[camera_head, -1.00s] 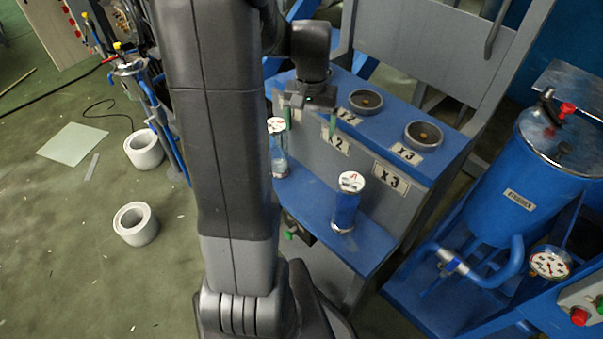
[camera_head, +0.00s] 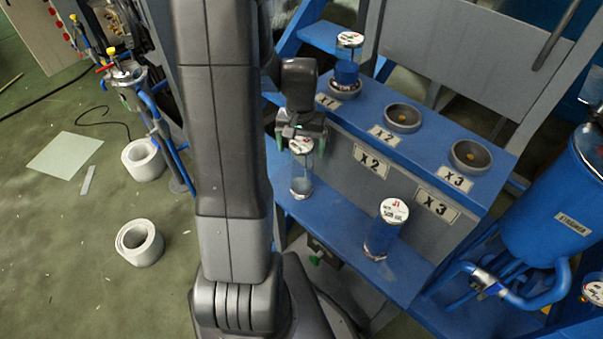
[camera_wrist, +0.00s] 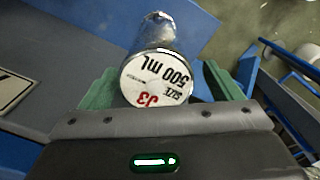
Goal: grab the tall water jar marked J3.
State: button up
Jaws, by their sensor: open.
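The jar marked J3 is a clear cylinder with a white lid. It stands upright on the lower blue ledge in the head view (camera_head: 301,178). In the wrist view its lid (camera_wrist: 157,82), printed "J3" and "500 mL", faces the camera. My gripper (camera_head: 301,142) is over the jar, with a green finger on each side of the lid. In the wrist view my gripper (camera_wrist: 160,85) is open, with the jar's top between the fingers. I cannot tell whether a finger touches it.
A blue-filled jar marked J1 (camera_head: 385,230) stands to the right on the same ledge (camera_head: 335,218). Another blue jar (camera_head: 347,72) sits in the x1 socket. The x2 socket (camera_head: 403,117) and x3 socket (camera_head: 471,155) are empty. A blue tank (camera_head: 567,195) stands at right.

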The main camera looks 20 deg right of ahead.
aim_at(302, 170)
jog(key=f, duration=0.3)
jog(key=shift+s+f, duration=0.25)
jog(key=shift+f, duration=0.05)
jog(key=shift+r, duration=0.1)
jog(key=c, duration=1.6)
